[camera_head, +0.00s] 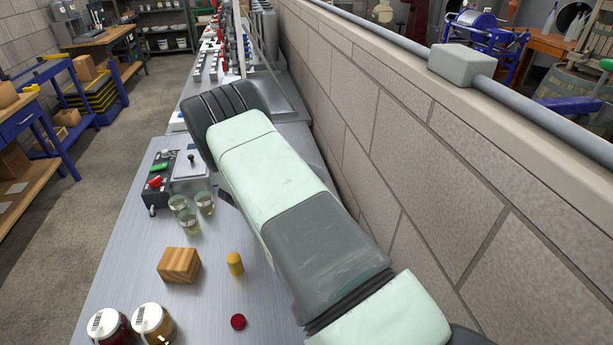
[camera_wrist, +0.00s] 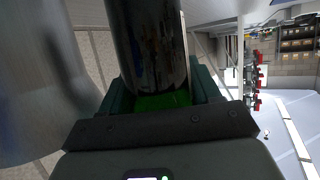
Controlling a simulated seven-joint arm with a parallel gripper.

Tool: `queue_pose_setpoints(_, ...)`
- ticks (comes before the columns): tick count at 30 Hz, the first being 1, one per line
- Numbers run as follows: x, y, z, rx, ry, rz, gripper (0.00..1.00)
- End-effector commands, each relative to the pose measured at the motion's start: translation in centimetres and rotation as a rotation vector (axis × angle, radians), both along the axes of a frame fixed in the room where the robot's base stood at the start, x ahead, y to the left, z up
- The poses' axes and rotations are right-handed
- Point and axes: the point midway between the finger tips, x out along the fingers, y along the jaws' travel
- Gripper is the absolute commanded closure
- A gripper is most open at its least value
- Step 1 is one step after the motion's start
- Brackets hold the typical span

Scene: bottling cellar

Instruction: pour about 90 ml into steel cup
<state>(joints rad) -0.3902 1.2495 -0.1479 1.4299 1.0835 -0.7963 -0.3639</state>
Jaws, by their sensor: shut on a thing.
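In the wrist view my gripper (camera_wrist: 160,92) is shut on a shiny metal cylinder (camera_wrist: 150,42). Green shows between the jaws at its lower end. The cylinder's top runs out of the frame, so I cannot tell its full shape, its contents or whether it is the steel cup. A large smooth grey surface (camera_wrist: 35,70) fills the left of the wrist view, too close and blurred to name. In the head view my arm hides the gripper and what it holds. No steel cup can be made out there, and no pouring stream shows.
On the metal bench (camera_head: 125,245) stand several glasses (camera_head: 190,226), a wooden block (camera_head: 179,265), a yellow cylinder (camera_head: 235,264), a red cap (camera_head: 238,321) and two lidded jars (camera_head: 153,323). A control box (camera_head: 158,175) stands behind the glasses. A block wall (camera_head: 400,130) borders the bench on the right.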

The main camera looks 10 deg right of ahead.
Motion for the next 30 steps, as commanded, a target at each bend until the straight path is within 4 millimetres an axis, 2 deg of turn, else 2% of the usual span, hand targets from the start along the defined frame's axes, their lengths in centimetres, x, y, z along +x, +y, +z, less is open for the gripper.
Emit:
queue_pose_setpoints(10,-1.3,0.2,-1.2,0.001,-0.003,-0.126,0.85)
queue_pose_setpoints(23,-1.5,0.2,-1.3,0.006,-0.004,-0.138,0.85)
queue_pose_setpoints(30,-1.5,0.3,-1.3,0.064,-0.022,-0.137,0.85)
